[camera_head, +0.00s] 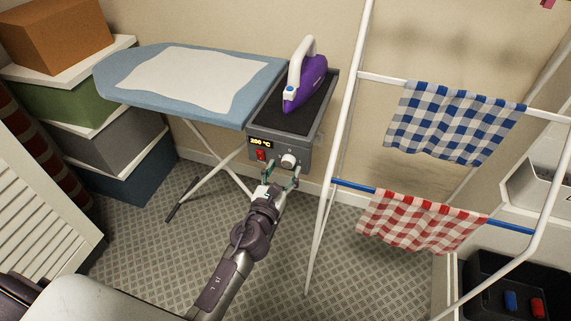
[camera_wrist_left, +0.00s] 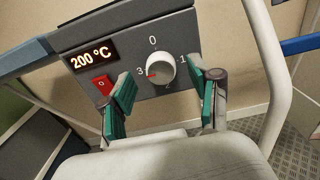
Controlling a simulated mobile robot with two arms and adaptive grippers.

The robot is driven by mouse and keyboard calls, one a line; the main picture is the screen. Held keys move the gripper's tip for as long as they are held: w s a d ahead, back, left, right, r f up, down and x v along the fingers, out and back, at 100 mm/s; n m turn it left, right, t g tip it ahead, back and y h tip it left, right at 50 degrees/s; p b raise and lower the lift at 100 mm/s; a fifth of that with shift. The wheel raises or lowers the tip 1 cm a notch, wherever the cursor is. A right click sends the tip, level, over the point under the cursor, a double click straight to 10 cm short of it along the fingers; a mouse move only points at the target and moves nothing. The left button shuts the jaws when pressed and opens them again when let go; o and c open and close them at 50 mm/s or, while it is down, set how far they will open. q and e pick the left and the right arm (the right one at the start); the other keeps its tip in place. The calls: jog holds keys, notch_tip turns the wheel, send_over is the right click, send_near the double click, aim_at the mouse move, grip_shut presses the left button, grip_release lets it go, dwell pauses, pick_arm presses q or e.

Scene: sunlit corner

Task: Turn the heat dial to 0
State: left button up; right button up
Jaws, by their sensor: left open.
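The heat dial (camera_wrist_left: 160,69) is a white round knob on the grey front panel of the iron station (camera_head: 283,148). Its red mark points left, toward the 3; the 0 is above it and the 1 to its right. It also shows in the head view (camera_head: 289,160). The display (camera_wrist_left: 94,54) reads 200 °C. My left gripper (camera_wrist_left: 168,85) is open, with its green-padded fingers on either side of the dial and slightly short of it. I cannot tell whether a pad touches it. My right gripper is not in view.
A red switch (camera_wrist_left: 104,84) sits left of the dial, close behind the left finger. A purple iron (camera_head: 306,82) rests on the station, beside the ironing board (camera_head: 135,75). A white drying rack (camera_head: 340,130) with checked cloths stands close on the right.

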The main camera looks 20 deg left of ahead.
pick_arm(q)
jog(key=shift+w, duration=0.9)
jog(key=shift+c, duration=0.2)
jog(key=c, duration=1.1)
